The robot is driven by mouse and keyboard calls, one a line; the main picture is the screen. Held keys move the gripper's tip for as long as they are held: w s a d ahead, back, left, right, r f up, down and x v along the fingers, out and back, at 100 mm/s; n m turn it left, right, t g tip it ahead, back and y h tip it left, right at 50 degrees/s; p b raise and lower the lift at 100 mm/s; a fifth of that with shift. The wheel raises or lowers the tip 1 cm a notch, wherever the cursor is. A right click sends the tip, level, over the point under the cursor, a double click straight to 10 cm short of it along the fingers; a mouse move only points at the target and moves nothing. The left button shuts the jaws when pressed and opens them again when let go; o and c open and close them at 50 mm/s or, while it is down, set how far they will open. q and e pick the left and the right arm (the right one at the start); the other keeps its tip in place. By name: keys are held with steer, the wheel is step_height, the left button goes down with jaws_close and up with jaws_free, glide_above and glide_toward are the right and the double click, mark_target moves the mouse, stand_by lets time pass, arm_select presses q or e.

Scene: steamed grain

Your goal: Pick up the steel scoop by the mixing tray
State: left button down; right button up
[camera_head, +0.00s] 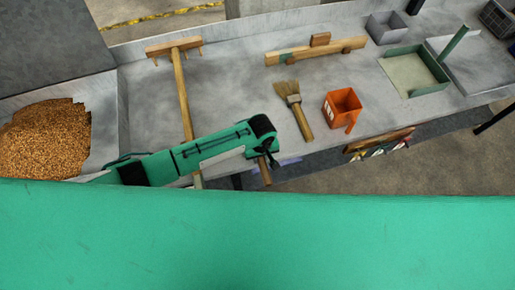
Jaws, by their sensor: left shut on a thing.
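My left gripper (268,156) is at the front edge of the grey bench, at the end of my green arm that comes in from the left. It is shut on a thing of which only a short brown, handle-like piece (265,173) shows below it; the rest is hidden. I cannot tell whether this is the steel scoop; no steel scoop shows clearly elsewhere. A grey tray (108,105) with a heap of brown grain (45,140) stands at the far left. My right gripper is not in view.
A wooden rake (181,90) lies partly under my left arm. A brush (294,105) and an orange box (342,108) lie right of the gripper. A wooden bar (330,51), a grey box (386,28) and a green-framed tray (441,67) are farther back. Bare bench (235,85) lies between rake and brush.

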arm_select(q)
steer(key=shift+r, duration=0.2)
steer(key=shift+r, duration=0.25)
step_height(320, 180, up, 19)
steer(key=b, duration=0.2)
steer(key=shift+r, duration=0.1)
steer(key=c, duration=2)
jaws_free()
jaws_close()
